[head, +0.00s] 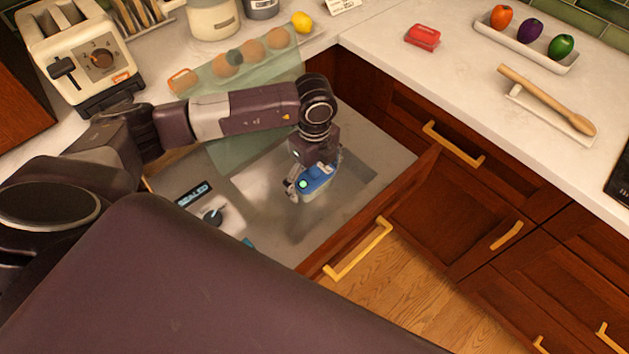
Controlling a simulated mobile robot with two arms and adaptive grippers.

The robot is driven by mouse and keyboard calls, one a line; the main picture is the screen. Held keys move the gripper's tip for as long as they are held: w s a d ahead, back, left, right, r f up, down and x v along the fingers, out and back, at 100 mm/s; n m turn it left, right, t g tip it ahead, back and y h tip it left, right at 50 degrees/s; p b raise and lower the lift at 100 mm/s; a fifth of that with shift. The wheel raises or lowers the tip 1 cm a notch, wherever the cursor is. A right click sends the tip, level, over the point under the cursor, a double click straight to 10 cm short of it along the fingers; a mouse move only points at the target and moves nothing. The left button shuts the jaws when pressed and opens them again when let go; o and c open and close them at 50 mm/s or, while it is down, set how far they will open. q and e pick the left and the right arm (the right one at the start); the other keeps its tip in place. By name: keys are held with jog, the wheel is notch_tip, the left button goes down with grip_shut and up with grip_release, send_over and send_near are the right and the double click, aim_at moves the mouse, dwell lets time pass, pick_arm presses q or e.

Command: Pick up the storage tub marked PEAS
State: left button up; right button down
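No PEAS marking can be read anywhere. My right gripper is out of view.
A device with a SEALED display (194,194) and a knob sits in the drawer's left part. A greenish clear panel (245,100) stands behind my arm. A toaster (85,50), a vegetable tray (487,26) and a wooden spoon (548,99) are on the counters.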

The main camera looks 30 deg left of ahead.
pick_arm(q)
jog(key=shift+r, duration=0.1)
jog(key=c, duration=1.2)
jog(key=shift+r, duration=0.1)
